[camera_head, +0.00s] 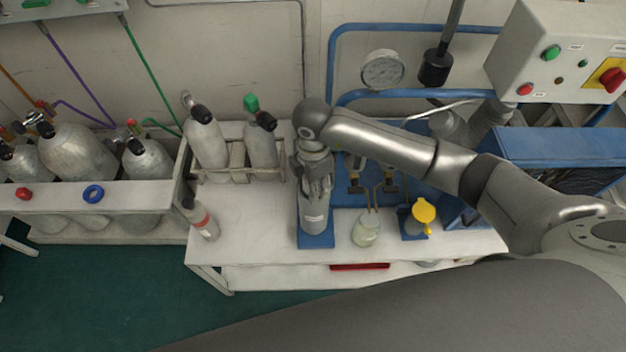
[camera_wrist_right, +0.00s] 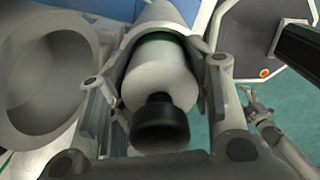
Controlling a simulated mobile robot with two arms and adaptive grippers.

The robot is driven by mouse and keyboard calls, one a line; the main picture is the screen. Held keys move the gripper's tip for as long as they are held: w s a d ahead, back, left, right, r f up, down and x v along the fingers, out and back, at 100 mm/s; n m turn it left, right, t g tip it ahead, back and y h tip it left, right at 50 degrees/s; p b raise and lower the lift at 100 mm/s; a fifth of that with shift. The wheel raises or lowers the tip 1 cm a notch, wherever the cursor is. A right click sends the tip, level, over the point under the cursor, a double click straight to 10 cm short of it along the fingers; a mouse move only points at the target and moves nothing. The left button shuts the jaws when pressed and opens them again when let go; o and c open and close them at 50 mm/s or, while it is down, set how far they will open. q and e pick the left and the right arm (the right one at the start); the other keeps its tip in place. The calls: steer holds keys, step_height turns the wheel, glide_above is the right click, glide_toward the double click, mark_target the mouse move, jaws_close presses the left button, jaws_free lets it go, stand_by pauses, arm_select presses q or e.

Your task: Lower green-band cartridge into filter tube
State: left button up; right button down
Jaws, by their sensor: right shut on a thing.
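In the wrist view, the cartridge (camera_wrist_right: 158,82) is pale with a dark green band (camera_wrist_right: 164,45) and a black knob at its near end. My right gripper (camera_wrist_right: 155,85) is shut on it, with fingers on both sides. The far part of the cartridge meets a grey rim by the green band; how deep it sits cannot be told. In the head view, my right gripper (camera_head: 317,182) points down over the grey filter tube (camera_head: 314,222), which stands upright on a blue base (camera_head: 316,241). The gripper hides the tube's mouth and the cartridge there.
A glass jar (camera_head: 366,232) and a yellow-topped item (camera_head: 424,212) stand right of the tube. Cylinders (camera_head: 205,140) stand in a rack behind. Bare white table (camera_head: 250,215) lies left of the tube.

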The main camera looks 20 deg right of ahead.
steer(key=shift+s+f, duration=0.1)
steer(key=shift+f, duration=0.1)
steer(key=c, duration=0.6)
jaws_free()
steer(key=shift+f, duration=0.15)
steer(key=shift+c, duration=0.2)
step_height(320, 180, up, 12)
steer(key=shift+r, duration=0.1)
